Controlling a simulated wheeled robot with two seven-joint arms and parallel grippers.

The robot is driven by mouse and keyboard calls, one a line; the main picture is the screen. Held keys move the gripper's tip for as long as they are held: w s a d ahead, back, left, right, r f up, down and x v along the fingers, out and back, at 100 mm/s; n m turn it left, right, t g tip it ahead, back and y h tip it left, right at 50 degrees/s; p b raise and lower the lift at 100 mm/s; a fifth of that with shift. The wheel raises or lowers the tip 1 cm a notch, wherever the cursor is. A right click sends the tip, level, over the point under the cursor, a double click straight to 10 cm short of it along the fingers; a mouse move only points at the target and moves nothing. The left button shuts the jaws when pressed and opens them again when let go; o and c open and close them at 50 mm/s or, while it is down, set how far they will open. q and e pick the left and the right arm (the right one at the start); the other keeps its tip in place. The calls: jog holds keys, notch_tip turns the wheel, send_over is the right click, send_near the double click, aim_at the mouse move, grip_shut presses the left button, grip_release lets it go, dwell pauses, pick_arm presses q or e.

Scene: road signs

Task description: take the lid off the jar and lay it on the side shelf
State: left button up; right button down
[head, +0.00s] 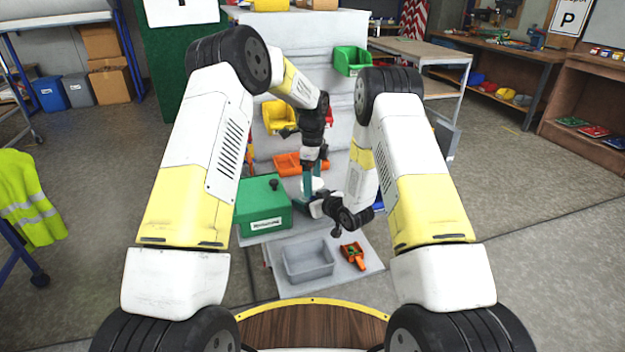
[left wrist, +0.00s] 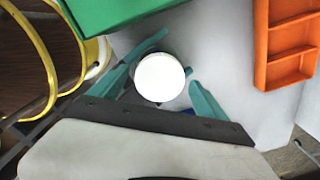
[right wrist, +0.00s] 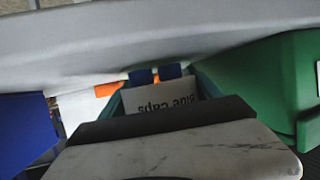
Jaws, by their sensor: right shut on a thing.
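The white jar (right wrist: 160,97), labelled "Blue caps", sits between the teal fingers of my right gripper (right wrist: 160,92), which is shut on it. The jar is small and partly hidden in the head view (head: 314,185). Its round white lid (left wrist: 160,78) shows from above in the left wrist view. My left gripper (left wrist: 165,72) points down over the lid, with its teal fingers spread on either side of it. The left gripper also shows in the head view (head: 312,180), above the right gripper (head: 314,197). I cannot tell which surface is the side shelf.
A green box (head: 262,205) with a black knob stands left of the jar. An orange divided tray (left wrist: 290,40) is behind. A green bin (head: 351,60) hangs at the upper right.

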pick_arm(q)
notch_tip(320, 180, up, 4)
jog(key=shift+r, duration=0.25)
jog(key=shift+c, duration=0.3)
jog(key=shift+r+m, duration=1.2)
jog(key=shift+r, duration=0.4)
jog(key=shift+f, duration=3.9)
jog(key=c, duration=1.5)
jog(key=n, duration=0.3)
